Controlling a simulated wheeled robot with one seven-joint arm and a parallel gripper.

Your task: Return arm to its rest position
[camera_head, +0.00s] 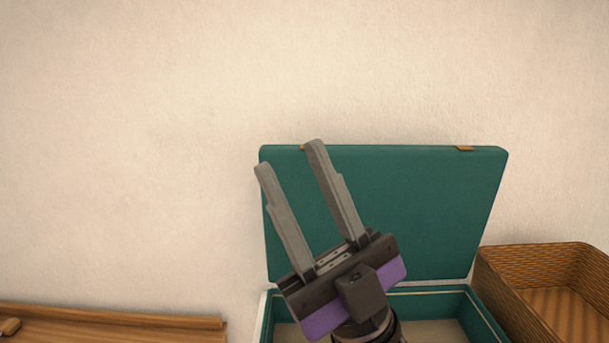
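My gripper (289,158) is raised in the middle of the head view, pointing up and slightly left. Its two grey fingers stand apart with nothing between them. It is in front of a green case (440,210) whose lid stands open and upright. The gripper and wrist cover part of the lid and part of the case's lower half. The rest of my arm is below the picture and hidden.
A brown wicker basket (510,296) stands to the right of the case, close beside it. A wooden surface with a raised edge (120,317) is at the lower left. A plain pale wall (130,150) is behind everything. The space left of the gripper looks clear.

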